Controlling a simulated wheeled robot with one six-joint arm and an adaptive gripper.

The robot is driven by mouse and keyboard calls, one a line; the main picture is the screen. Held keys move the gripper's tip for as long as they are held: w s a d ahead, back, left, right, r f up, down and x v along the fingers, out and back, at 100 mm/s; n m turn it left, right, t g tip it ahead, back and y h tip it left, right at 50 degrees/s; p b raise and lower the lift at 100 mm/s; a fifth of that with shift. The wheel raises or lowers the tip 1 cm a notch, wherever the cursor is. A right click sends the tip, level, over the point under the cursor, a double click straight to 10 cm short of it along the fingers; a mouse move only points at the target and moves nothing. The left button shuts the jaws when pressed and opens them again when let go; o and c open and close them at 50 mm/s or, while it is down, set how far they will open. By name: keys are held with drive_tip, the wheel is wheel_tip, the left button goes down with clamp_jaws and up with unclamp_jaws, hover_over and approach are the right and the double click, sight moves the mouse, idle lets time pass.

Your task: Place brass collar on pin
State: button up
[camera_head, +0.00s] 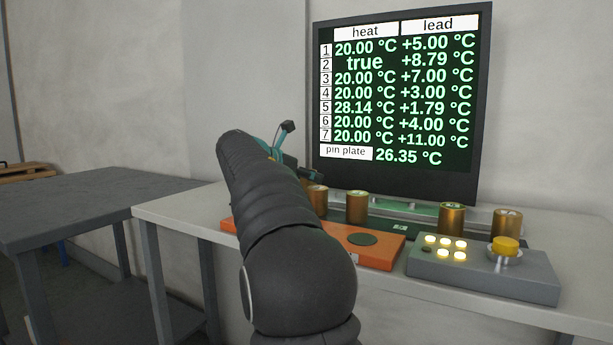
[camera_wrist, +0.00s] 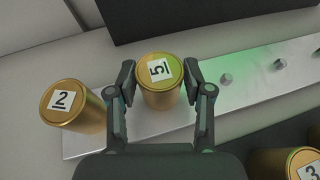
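A brass collar labelled 5 (camera_wrist: 160,95) is between the two fingers of my gripper (camera_wrist: 160,82) in the wrist view. The fingers lie against it on both sides. It is over the left part of the silver pin plate (camera_wrist: 255,85); whether it rests there or hangs just above is unclear. Bare pins, including a near pin (camera_wrist: 226,80), stand in a row to its right. A collar labelled 2 (camera_wrist: 72,106) stands at left, and one labelled 3 (camera_wrist: 303,166) is at lower right. In the head view my arm hides most of my gripper.
A screen (camera_head: 405,95) behind the bench reads pin plate 26.35 °C and row 5 at 28.14 °C. A grey box (camera_head: 480,272) with lit buttons and a yellow knob stands front right, beside an orange block (camera_head: 380,251). More brass collars (camera_head: 452,219) stand along the back.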

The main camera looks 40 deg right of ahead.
drive_tip(key=shift+o, duration=0.5)
drive_tip(key=shift+r, duration=0.2)
drive_tip(key=p+v, duration=0.1)
drive_tip(key=v, duration=1.1)
